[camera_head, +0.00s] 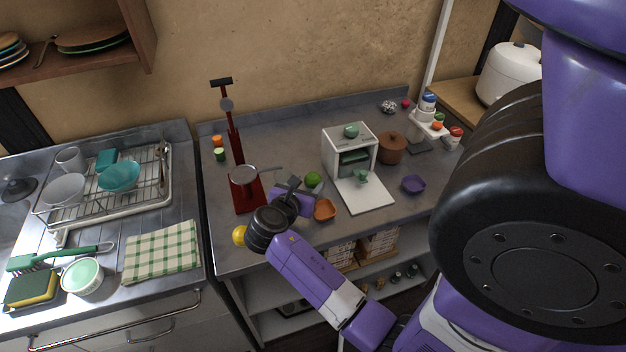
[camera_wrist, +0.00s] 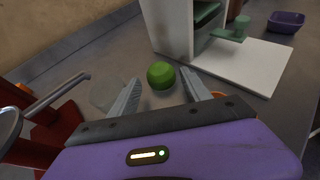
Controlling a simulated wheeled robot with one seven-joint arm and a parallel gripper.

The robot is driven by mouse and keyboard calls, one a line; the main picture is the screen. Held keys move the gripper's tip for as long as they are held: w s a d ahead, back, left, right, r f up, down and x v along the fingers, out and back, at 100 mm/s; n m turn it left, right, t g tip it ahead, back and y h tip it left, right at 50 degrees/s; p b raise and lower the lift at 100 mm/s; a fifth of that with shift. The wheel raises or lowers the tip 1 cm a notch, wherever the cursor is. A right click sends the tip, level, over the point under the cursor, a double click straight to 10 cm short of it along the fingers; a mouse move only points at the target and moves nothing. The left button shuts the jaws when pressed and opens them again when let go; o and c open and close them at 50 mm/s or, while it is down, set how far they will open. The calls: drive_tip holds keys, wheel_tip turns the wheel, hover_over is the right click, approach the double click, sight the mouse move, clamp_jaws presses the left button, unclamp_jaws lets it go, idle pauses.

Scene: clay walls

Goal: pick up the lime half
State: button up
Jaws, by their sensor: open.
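The green lime half (camera_head: 313,179) lies on the grey counter between the red stand and the white box-shaped appliance. In the wrist view the lime half (camera_wrist: 161,75) shows as a rounded green dome, with no cut face visible. My gripper (camera_head: 299,186) is just to its left and nearer in the head view. In the wrist view my gripper (camera_wrist: 162,84) is open and empty, its two grey fingers spread either side of the lime's line. The lime appears just beyond the fingertips; I cannot tell the exact gap.
The white appliance (camera_head: 349,152) with its flat front plate (camera_head: 378,198) stands right of the lime. An orange bowl (camera_head: 324,209) is close in front. The red stand (camera_head: 248,196) holding a pan (camera_head: 244,174) is to the left. A yellow fruit (camera_head: 239,235) lies near the counter's front edge.

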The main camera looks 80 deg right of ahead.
sight(310, 181)
drive_tip(key=x, duration=0.3)
drive_tip(key=shift+f, duration=0.15)
drive_tip(key=c, duration=1.1)
